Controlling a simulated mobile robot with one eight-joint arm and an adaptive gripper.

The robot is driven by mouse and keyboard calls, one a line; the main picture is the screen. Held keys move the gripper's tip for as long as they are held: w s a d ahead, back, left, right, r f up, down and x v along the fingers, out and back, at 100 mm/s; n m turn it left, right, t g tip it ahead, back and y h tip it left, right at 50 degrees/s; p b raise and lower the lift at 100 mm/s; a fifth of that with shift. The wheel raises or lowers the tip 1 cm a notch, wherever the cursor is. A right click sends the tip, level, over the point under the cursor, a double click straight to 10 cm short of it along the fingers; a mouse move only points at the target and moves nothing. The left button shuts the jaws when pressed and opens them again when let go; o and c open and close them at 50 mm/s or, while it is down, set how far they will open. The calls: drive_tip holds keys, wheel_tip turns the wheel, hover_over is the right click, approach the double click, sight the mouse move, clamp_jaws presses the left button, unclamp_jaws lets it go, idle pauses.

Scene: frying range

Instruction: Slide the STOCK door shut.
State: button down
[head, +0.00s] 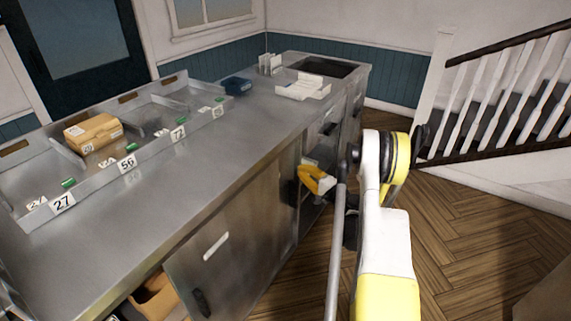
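A grey metal sliding door (245,232) covers part of the cabinet front under the counter. It carries a white label whose text I cannot read, so I cannot confirm that it says STOCK. A dark recessed handle (202,303) is near its lower left. An opening shows a brown box (158,298) left of the door. Another dark opening is at the door's right end. My gripper (315,179), with yellow parts, is in front of that right opening, close to the door's right edge. Its fingertips are not clear, and I cannot tell whether it touches the door.
The steel counter (215,155) has a divided tray area with number cards and a cardboard box (93,132). A blue container (236,86) and a white tray (303,88) are farther back. The wooden floor is open at right, before a staircase (500,100).

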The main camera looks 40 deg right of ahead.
sight(280, 161)
drive_tip(key=w+b, duration=0.2)
drive_tip(key=w, duration=0.6)
drive_tip(key=shift+a+f, duration=0.1)
drive_tip(key=a+b, duration=0.1)
drive_tip(key=a, duration=0.1)
drive_tip(key=shift+s+a, duration=0.1)
drive_tip(key=shift+a, duration=0.3)
drive_tip(key=shift+s+a+b, duration=0.2)
drive_tip(key=shift+a+b, duration=0.15)
drive_tip(key=shift+a, duration=0.1)
